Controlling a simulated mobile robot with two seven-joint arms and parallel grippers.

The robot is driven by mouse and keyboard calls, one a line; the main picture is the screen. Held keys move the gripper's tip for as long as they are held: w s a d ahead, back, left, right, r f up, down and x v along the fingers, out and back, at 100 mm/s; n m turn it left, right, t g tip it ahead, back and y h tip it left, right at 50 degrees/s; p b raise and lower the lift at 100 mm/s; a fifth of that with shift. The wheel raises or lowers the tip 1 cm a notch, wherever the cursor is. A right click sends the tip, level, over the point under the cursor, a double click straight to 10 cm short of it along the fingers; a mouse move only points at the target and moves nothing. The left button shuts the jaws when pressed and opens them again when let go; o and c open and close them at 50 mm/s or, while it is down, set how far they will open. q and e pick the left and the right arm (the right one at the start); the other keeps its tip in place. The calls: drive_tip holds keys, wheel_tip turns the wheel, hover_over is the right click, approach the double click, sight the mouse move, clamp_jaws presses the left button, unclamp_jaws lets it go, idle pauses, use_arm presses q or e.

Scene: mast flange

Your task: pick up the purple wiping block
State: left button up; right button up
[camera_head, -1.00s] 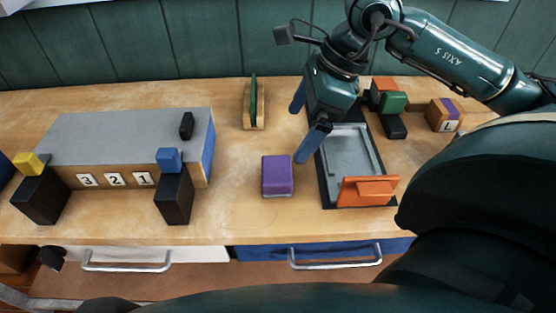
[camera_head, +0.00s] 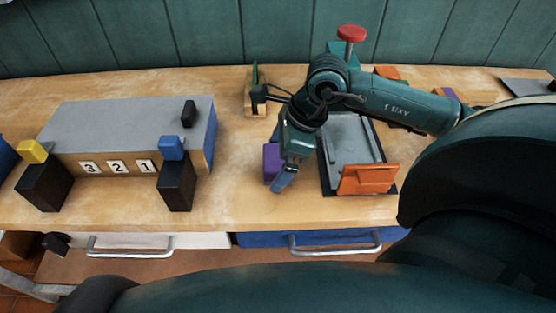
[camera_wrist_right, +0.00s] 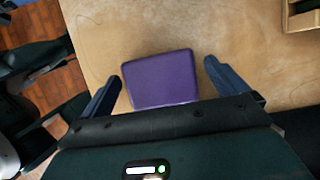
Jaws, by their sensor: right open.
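The purple wiping block (camera_head: 271,162) lies on the wooden bench, left of the grey tray. In the head view my right gripper (camera_head: 279,180) covers its right part. In the right wrist view the purple block (camera_wrist_right: 162,79) is whole and sits between the two blue fingers of my right gripper (camera_wrist_right: 162,85). The gripper is open, with a gap showing between the block and each finger. I cannot tell how high the fingertips are above the bench. My left gripper is not in view.
The grey tray (camera_head: 348,146) with an orange block (camera_head: 366,180) stands just right of my right gripper. A grey-topped box (camera_head: 115,130) numbered 3, 2, 1 is at left. A green upright piece (camera_head: 254,86) stands behind. Bare bench lies left of the purple block.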

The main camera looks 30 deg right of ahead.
drive_tip(key=shift+f, duration=0.15)
drive_tip(key=c, duration=1.1)
wheel_tip(320, 180, up, 10)
drive_tip(key=shift+r, duration=0.1)
